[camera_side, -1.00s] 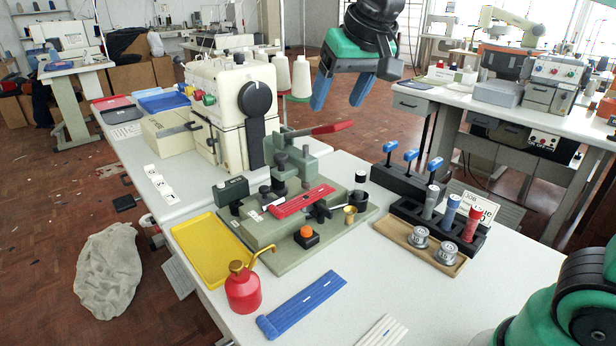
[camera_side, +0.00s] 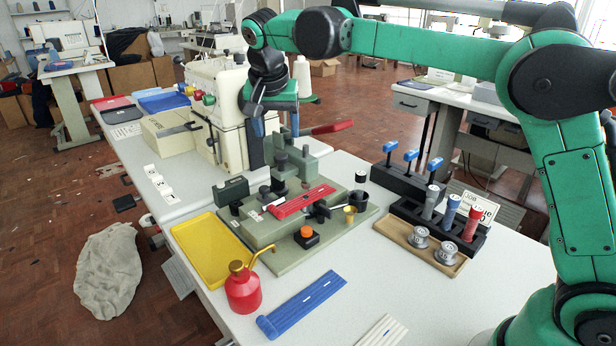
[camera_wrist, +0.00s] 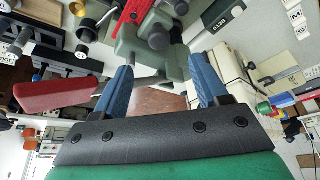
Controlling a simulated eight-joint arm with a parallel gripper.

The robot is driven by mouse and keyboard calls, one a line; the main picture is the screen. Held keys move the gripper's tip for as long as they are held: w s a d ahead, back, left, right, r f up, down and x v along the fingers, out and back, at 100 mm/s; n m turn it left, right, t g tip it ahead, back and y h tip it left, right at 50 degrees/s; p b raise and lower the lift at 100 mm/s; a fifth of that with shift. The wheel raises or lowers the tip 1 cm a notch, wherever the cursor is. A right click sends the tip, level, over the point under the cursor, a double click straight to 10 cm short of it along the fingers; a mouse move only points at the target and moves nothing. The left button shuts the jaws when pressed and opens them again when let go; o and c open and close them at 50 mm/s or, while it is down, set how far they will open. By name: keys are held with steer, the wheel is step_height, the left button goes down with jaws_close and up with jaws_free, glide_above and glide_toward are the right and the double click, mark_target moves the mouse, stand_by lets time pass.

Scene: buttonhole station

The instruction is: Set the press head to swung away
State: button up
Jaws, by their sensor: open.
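The grey-green press (camera_side: 290,165) stands on the fixture's base plate in the side view, behind the red slotted strip (camera_side: 300,202). Its lever with a red grip (camera_side: 333,127) points to the right. In the wrist view the press head (camera_wrist: 150,45) shows in front of my fingers, and the red grip (camera_wrist: 55,93) lies to their left. My gripper (camera_side: 260,124) is above and behind the press, beside the sewing machine; its lower end is partly hidden. In the wrist view my gripper (camera_wrist: 160,70) has its blue fingers spread, with part of the press showing between them. I cannot tell whether they touch it.
The cream sewing machine (camera_side: 227,105) stands close on the left. A black block with blue-handled tools (camera_side: 410,155) is at the right. A yellow tray (camera_side: 208,250), red oil can (camera_side: 242,288) and blue strip (camera_side: 302,305) lie in front.

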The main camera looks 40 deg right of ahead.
mark_target(280, 156)
steer(key=shift+x, duration=3.15)
steer(key=shift+s+a, duration=0.1)
jaws_close()
